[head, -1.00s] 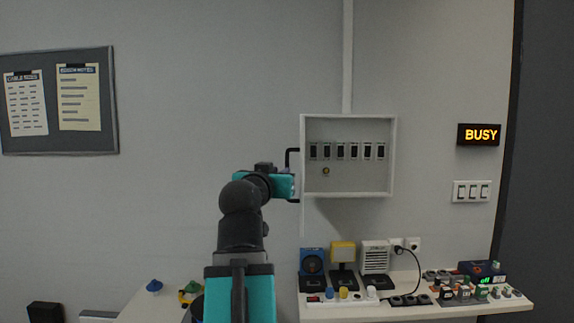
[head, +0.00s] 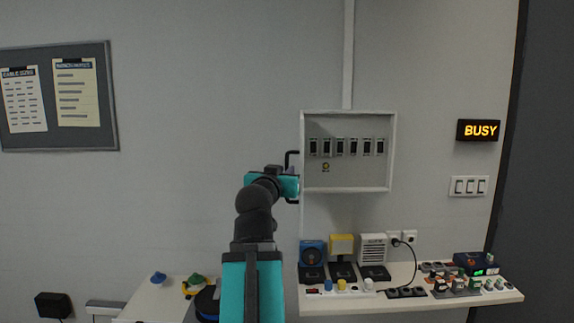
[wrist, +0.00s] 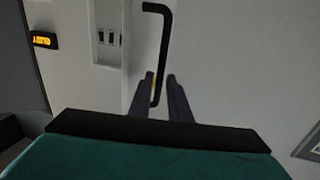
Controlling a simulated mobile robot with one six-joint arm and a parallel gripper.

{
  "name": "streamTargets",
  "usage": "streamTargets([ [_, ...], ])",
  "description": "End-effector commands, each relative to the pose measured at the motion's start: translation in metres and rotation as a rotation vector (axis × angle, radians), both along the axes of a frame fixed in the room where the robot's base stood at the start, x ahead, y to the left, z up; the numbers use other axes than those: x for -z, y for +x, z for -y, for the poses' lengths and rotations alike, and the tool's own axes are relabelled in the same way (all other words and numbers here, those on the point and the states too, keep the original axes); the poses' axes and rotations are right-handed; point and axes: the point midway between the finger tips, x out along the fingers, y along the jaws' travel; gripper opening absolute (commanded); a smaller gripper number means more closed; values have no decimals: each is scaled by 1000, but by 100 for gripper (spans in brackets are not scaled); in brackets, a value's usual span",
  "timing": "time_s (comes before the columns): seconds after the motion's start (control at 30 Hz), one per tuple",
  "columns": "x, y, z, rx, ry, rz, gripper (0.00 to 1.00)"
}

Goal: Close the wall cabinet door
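The grey wall cabinet (head: 393,150) hangs open, a row of dark switches and a small yellowish knob inside. Its door (wrist: 137,50) stands swung out at the left side and shows almost edge-on in the head view. A black bar handle (head: 288,156) sticks out left of the door; it also shows in the wrist view (wrist: 165,40). My gripper (wrist: 161,80) is at the handle's lower part, with the bar between its dark fingers. The bar is close to the left finger, and a gap shows towards the right finger. In the head view my wrist hides the fingertips.
Below the cabinet a shelf (head: 410,304) holds several small devices and plugs. A lit BUSY sign (head: 479,130) and light switches (head: 469,186) are on the wall to the right. A pinboard (head: 110,100) hangs at left. The wall between pinboard and arm is clear.

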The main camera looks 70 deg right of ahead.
Motion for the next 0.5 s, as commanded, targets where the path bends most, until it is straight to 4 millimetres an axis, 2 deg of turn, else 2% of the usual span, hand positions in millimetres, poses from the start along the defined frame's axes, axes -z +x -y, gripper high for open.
streamTargets([
  [0.3, 4, -1, 20, -4, -10, 0, 17],
  [0.5, 4, -1, 26, -5, -11, 1, 17],
])
